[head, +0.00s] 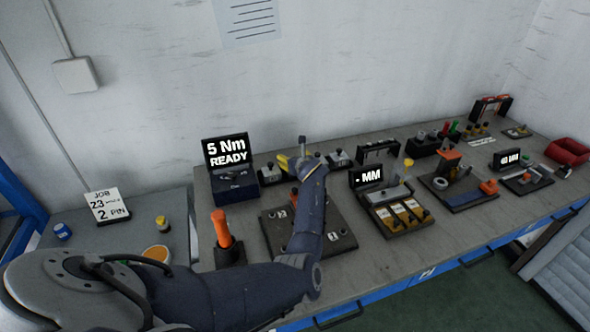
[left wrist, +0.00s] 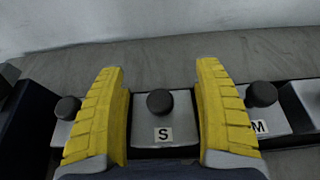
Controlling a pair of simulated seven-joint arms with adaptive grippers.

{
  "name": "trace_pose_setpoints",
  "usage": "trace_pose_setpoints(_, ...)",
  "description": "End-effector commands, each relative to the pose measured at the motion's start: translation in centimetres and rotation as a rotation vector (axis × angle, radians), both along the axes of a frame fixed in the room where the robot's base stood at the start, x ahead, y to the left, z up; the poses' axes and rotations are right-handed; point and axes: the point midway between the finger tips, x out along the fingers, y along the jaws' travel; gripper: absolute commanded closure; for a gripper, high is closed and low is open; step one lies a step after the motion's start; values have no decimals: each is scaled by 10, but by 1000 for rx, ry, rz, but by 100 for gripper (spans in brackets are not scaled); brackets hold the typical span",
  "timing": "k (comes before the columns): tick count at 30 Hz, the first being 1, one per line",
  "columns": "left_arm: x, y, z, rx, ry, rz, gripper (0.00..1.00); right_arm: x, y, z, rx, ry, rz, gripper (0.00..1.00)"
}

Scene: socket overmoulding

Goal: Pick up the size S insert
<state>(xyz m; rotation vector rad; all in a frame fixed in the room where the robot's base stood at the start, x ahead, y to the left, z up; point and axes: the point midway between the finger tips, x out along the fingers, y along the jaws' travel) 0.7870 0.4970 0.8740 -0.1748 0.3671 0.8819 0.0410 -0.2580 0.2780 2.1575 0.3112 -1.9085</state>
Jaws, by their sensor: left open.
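The size S insert (left wrist: 163,134) is a grey block with a black round knob and a white "S" label, in the lower middle of the left wrist view. My left gripper (left wrist: 160,70) is open, with one yellow finger on each side of the S insert's knob. I cannot tell whether the fingers touch the block. In the head view my left gripper (head: 294,161) is over the row of inserts at the back of the bench, and my arm mostly hides the S insert there. My right gripper is not in view.
The M insert (left wrist: 262,95) stands close to the right finger, and another knobbed insert (left wrist: 67,108) stands close to the left finger. In the head view, a "5 Nm READY" display (head: 227,151) is left of the gripper and an "- MM" display (head: 368,176) right of it.

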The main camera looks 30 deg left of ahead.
Motion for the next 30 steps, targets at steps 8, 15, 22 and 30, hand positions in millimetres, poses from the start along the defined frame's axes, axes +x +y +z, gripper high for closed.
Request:
trace_pose_setpoints(8, 1, 1, 0, 0, 0, 0, 31, 0, 0, 0, 0, 0, 0, 29)
trace_pose_setpoints(15, 1, 1, 0, 0, 0, 0, 56, 0, 0, 0, 0, 0, -1, 29)
trace_pose_setpoints(22, 1, 1, 0, -1, -1, 0, 83, 0, 2, 0, 1, -1, -1, 29)
trace_pose_setpoints(30, 1, 1, 2, 1, -4, 0, 87, 0, 3, 0, 3, 0, -2, 29)
